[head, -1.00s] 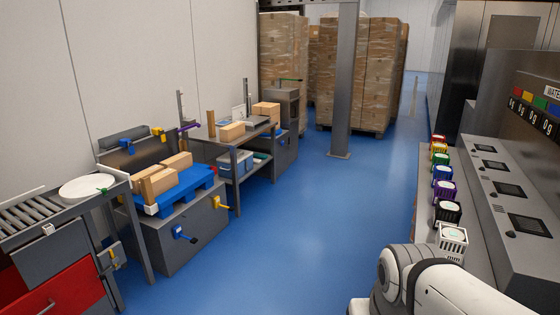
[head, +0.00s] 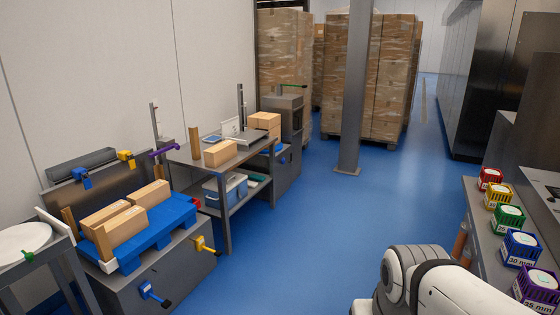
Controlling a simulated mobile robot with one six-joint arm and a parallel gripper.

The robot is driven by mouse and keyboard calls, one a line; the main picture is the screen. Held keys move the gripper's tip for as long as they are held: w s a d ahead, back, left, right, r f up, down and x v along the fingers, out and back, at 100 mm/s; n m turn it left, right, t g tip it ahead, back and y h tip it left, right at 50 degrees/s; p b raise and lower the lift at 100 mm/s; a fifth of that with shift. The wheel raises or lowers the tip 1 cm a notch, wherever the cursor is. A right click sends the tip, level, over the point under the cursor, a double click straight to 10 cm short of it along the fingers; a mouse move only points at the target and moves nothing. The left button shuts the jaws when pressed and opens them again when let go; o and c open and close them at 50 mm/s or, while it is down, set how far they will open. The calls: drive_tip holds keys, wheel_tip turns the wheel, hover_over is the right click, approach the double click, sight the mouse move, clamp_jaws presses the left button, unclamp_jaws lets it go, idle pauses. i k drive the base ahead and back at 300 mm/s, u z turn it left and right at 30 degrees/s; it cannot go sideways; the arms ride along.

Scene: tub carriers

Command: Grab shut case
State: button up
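A blue case with a pale front (head: 225,188) sits on the lower shelf of the grey metal table at centre left. It is small in view, and I cannot make out its lid or latches clearly. A flat teal item (head: 258,181) lies beside it on the same shelf. Part of my white arm shows at the bottom right, well apart from the case. My gripper is outside the picture.
The table (head: 226,214) holds cartons on top. In front stands a grey station with a blue pallet (head: 157,240) of cartons. A column (head: 355,100) stands ahead. Small coloured tubs line the right bench (head: 480,211). The blue floor between is clear.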

sight(215, 156)
drive_tip(key=u, duration=0.15)
drive_tip(key=i, duration=1.75)
drive_tip(key=u, duration=0.4)
drive_tip(key=i, duration=2)
drive_tip(key=u, duration=0.45)
drive_tip(key=i, duration=0.9)
drive_tip(key=u, duration=0.1)
